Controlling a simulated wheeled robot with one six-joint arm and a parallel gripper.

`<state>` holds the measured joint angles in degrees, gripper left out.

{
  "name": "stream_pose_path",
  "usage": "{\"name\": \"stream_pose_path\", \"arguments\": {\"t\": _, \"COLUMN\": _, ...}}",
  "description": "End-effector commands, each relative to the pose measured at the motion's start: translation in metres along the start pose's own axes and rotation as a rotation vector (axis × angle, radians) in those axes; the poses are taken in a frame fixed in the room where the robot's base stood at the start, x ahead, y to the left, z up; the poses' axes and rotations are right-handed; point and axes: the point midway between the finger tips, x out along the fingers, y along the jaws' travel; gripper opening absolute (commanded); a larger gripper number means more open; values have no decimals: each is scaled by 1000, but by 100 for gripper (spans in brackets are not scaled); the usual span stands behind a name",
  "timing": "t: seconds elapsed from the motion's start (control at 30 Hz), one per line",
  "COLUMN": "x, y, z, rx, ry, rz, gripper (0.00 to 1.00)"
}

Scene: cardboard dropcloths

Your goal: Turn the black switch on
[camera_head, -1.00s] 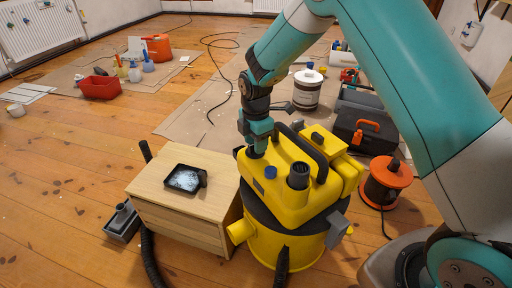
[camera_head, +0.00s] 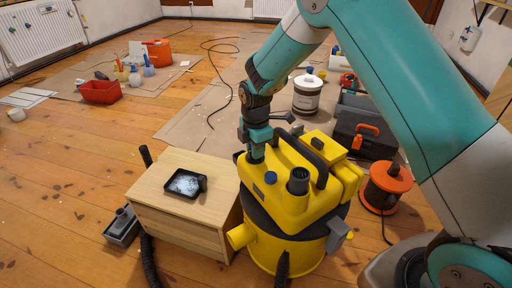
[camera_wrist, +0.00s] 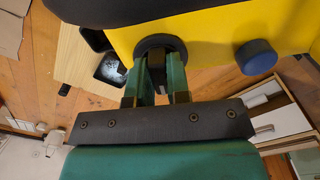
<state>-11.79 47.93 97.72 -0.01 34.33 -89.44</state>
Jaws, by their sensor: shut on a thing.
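The yellow vacuum cleaner (camera_head: 290,201) stands upright beside a small wooden cabinet. My gripper (camera_head: 256,157) reaches down to its upper left side in the head view. In the wrist view, the round black switch (camera_wrist: 160,41) is on the yellow body. My gripper (camera_wrist: 157,62) is shut on it, with both green fingers against its middle. The fingers hide part of the switch, and I cannot tell how far it is turned. A blue knob (camera_wrist: 257,57) sits to its right; a blue cap (camera_head: 270,178) shows on top in the head view.
The wooden cabinet (camera_head: 165,215) with a black tray (camera_head: 184,184) stands close at the left. An orange-and-black reel (camera_head: 386,187) and a dark toolbox (camera_head: 365,135) are at the right. A black hose runs along the floor.

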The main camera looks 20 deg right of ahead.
Motion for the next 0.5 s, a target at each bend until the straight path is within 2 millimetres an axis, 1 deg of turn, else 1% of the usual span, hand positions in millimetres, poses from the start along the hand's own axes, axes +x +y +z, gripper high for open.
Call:
{"name": "stream_pose_path", "arguments": {"t": 0.03, "x": -3, "y": 0, "z": 0, "rx": 19, "ry": 0, "rz": -1, "gripper": 0}}
{"name": "stream_pose_path", "arguments": {"t": 0.27, "x": -5, "y": -1, "z": 0, "rx": 177, "ry": 0, "rz": -2, "gripper": 0}}
{"name": "stream_pose_path", "arguments": {"t": 0.5, "x": -5, "y": -2, "z": 0, "rx": 402, "ry": -1, "rz": -3, "gripper": 0}}
